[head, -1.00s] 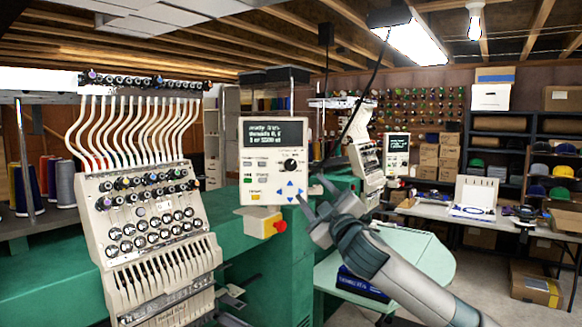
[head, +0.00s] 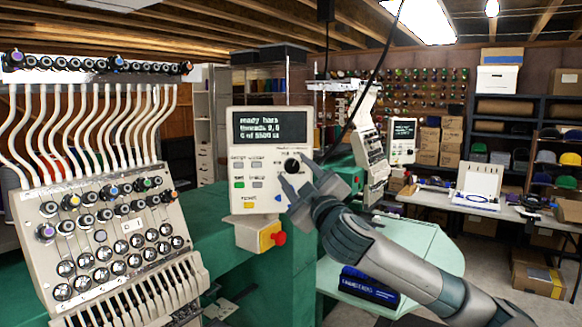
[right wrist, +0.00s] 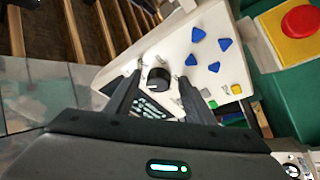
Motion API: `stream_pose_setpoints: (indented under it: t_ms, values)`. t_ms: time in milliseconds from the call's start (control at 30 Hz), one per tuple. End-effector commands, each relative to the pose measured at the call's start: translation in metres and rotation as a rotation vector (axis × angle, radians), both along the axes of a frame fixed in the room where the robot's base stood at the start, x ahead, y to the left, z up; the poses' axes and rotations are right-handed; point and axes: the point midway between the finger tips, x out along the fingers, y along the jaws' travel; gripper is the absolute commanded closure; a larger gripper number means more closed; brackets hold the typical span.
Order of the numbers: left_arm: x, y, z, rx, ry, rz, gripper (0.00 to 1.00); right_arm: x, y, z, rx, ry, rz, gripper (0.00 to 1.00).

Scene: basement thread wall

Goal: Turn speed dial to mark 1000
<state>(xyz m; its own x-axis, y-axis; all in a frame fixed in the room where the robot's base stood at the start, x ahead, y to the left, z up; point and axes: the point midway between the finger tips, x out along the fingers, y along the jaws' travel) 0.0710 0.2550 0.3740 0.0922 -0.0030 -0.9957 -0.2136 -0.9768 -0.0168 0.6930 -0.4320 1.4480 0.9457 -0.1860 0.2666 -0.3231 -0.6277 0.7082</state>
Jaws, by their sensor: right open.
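The speed dial (head: 292,165) is a small black round knob on the cream control panel (head: 240,204), right of centre below the dark screen (head: 270,127). In the right wrist view the dial (right wrist: 158,79) lies between and beyond the two dark fingers. My right gripper (head: 297,172) is open in front of the panel, one finger above and one below the dial's level in the head view. I cannot tell whether the fingers touch the panel. The dial's mark numbers are too small to read. My left gripper is not in view.
Blue arrow buttons (right wrist: 204,46) sit beside the dial, partly hidden by my gripper in the head view. A red stop button (head: 279,238) on a yellow box is below the panel. The embroidery head (head: 110,240) with thread tubes stands left. A table (head: 480,205) stands right.

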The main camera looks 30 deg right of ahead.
Motion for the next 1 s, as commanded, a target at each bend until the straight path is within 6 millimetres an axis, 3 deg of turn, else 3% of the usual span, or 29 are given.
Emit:
stream_pose_setpoints:
  t_ms: [400,567,600,1000]
  values:
    - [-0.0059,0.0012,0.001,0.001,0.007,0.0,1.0,-0.0017,0.0009,0.0013,-0.001,0.0,-0.002,0.51]
    - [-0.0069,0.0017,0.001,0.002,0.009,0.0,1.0,-0.0016,0.0009,0.0013,-0.001,0.0,-0.002,0.9]
    - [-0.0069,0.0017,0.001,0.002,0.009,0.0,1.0,-0.0016,0.0009,0.0013,0.0,0.0,-0.001,0.93]
    - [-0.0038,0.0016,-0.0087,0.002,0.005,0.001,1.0,-0.0012,0.0014,-0.0017,0.04,-0.021,-0.001,0.93]
